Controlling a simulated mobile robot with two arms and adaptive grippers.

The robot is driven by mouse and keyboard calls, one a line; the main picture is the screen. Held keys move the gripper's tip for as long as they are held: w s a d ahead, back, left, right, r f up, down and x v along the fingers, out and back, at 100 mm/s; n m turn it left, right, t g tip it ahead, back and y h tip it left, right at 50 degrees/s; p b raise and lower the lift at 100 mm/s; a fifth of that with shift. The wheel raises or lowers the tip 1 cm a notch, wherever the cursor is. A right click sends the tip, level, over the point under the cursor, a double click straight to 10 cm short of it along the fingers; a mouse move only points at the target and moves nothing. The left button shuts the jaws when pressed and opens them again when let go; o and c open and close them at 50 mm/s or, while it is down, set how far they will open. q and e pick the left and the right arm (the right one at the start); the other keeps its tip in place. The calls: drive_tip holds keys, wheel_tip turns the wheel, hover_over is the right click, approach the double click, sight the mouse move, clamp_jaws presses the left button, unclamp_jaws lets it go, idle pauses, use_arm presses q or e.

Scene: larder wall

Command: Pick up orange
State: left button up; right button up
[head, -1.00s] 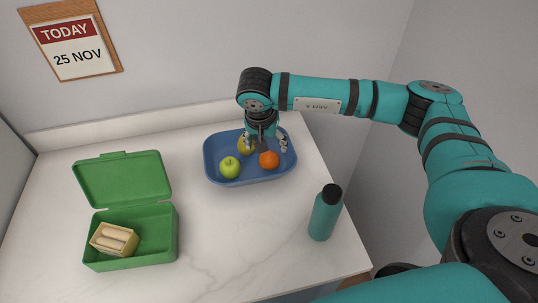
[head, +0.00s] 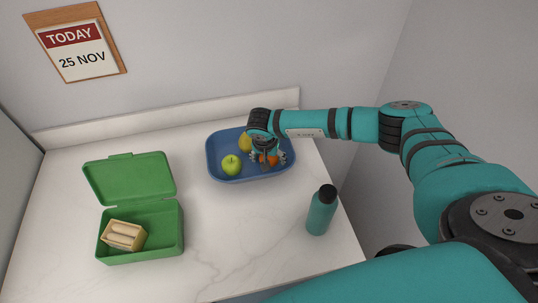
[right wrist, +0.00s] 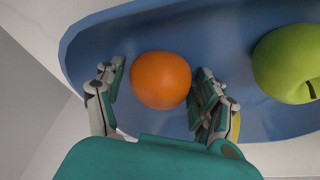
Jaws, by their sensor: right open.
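The orange (head: 272,160) lies in the blue tray (head: 222,172), partly hidden by my right gripper (head: 267,157) in the head view. In the right wrist view the orange (right wrist: 161,80) sits between the two open fingers of my right gripper (right wrist: 160,88). A small gap shows on the left side; the right finger is very close to the orange, and I cannot tell whether it touches. My left gripper is not in view.
A green apple (head: 231,164) and a yellow-green pear (head: 245,143) share the tray. A green lunchbox (head: 160,245) with its lid up holds a sandwich box (head: 123,235) at the left. A teal bottle (head: 321,212) stands at the right. The middle counter is clear.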

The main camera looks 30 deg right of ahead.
drive_tip(key=c, duration=1)
drive_tip(key=shift+c, duration=0.3)
drive_tip(key=shift+r, duration=0.1)
drive_tip(key=shift+w+r, duration=0.1)
drive_tip(key=shift+r, duration=0.2)
drive_tip(key=r+b, duration=0.1)
drive_tip(key=r, duration=0.3)
drive_tip(key=r+b, duration=0.2)
drive_tip(key=r, duration=0.2)
drive_tip(key=shift+a+r+b, duration=0.2)
drive_tip(key=shift+r+b, duration=0.1)
drive_tip(key=s+a+b, duration=0.2)
drive_tip(key=a+b, duration=0.1)
drive_tip(key=a, duration=0.9)
drive_tip(key=s+a+r+b, duration=0.1)
drive_tip(key=s+a+b, duration=0.2)
drive_tip(key=a, duration=0.9)
drive_tip(key=s+a+b, duration=0.3)
drive_tip(key=a+b, duration=0.2)
drive_tip(key=a, duration=0.7)
drive_tip(key=shift+r, duration=0.15)
